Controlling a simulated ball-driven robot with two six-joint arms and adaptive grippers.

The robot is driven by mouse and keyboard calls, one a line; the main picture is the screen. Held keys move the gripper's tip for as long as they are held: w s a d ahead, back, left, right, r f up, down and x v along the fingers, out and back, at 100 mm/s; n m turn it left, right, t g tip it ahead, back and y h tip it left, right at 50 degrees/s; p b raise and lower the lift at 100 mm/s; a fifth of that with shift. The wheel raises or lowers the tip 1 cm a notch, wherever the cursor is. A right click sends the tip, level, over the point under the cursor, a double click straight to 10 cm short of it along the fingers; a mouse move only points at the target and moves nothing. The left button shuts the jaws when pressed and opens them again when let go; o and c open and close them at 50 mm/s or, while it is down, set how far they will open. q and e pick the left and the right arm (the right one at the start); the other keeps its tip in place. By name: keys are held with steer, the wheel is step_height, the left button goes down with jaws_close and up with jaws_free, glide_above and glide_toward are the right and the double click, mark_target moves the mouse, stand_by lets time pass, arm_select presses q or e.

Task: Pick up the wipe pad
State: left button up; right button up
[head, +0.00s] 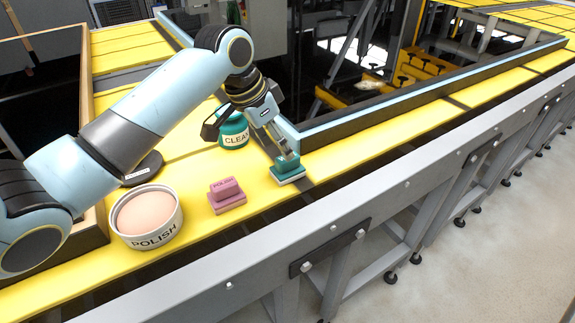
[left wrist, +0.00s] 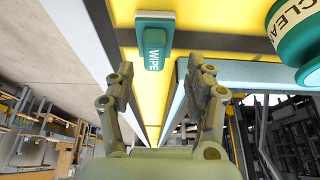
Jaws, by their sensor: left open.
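The wipe pad is a teal block with a raised grip; it lies on the yellow surface (head: 330,165) in the head view (head: 287,176). In the left wrist view its "WIPE" label shows (left wrist: 154,45), ahead of the fingers. My left gripper (head: 287,157) is open, with its fingertips close to the pad's grip in the head view. In the left wrist view the two fingers (left wrist: 162,72) stand apart, and the pad's labelled end appears just beyond the gap. I cannot tell whether they touch the pad. My right gripper is not in view.
A pink polish pad (head: 226,196) and a white POLISH tub (head: 147,218) stand to the left. A teal CLEAN jar (head: 234,131) stands behind my left gripper. A dark raised rim (head: 400,96) runs behind the pad. A grey rail (head: 330,238) runs along the front.

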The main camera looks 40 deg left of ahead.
mark_target(288, 166)
arm_select(q)
steer(key=x, duration=0.3)
steer(key=shift+d+f+p, duration=0.3)
steer(key=shift+d+p, duration=0.05)
steer(key=shift+d, duration=0.1)
steer(key=shift+w+f, duration=0.15)
steer(key=shift+f, duration=0.2)
steer(key=shift+a, duration=0.1)
steer(key=shift+c, duration=0.5)
steer(key=shift+r, duration=0.1)
steer(key=shift+c, duration=2.4)
jaws_close()
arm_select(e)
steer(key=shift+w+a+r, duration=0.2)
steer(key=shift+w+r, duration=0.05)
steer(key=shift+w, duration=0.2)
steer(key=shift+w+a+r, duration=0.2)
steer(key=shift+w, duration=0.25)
